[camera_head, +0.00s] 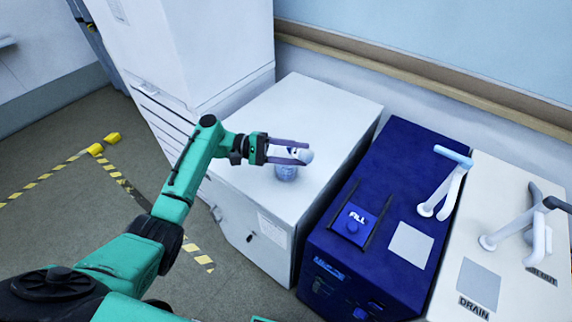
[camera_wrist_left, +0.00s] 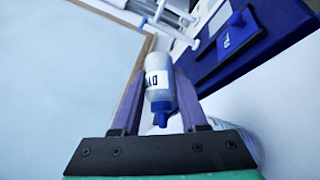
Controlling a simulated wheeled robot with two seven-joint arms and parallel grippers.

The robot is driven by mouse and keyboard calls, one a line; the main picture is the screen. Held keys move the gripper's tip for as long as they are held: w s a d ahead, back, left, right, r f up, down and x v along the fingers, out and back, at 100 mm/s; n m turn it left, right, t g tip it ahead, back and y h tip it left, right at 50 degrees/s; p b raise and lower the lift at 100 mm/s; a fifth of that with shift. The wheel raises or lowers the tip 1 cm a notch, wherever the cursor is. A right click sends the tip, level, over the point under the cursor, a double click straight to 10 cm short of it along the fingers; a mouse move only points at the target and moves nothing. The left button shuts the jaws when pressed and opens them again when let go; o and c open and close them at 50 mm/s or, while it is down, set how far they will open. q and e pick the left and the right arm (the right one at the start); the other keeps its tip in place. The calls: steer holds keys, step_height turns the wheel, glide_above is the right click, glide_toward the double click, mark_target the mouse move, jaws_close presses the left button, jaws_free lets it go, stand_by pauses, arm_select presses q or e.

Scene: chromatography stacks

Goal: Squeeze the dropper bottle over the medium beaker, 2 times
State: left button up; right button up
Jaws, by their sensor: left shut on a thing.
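My left gripper (camera_head: 306,149) is shut on the dropper bottle (camera_head: 305,156), which has a white body and a blue tip. In the left wrist view the bottle (camera_wrist_left: 158,82) sits between the fingers (camera_wrist_left: 158,78), with dark lettering on its side and its blue tip toward the palm. The bottle is tilted over. Below it, a clear beaker (camera_head: 286,174) with a bluish tint stands on the white cabinet top. The bottle is above the beaker or close to its rim; the exact gap is hidden. My right gripper is out of view.
The white cabinet top (camera_head: 318,105) is otherwise clear. A tall white cabinet (camera_head: 205,45) stands behind on the left.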

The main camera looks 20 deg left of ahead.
arm_select(q)
steer(key=shift+d+r+m+y+p, duration=0.1)
steer(key=shift+r+m+y+p, duration=0.4)
steer(key=shift+p, duration=0.6)
steer(key=shift+s+f+y+p, duration=0.15)
steer(key=shift+f+y+p, duration=0.25)
steer(key=shift+y, duration=0.2)
step_height(320, 180, up, 3)
steer(key=m+y+p, duration=0.1)
steer(key=y+p, duration=0.1)
steer(key=p, duration=0.4)
steer(key=shift+d+m+y+p, duration=0.1)
steer(key=shift+m+y+p, duration=0.2)
steer(key=shift+m+p, duration=0.1)
steer(key=shift+f, duration=0.2)
steer(key=shift+f, duration=0.1)
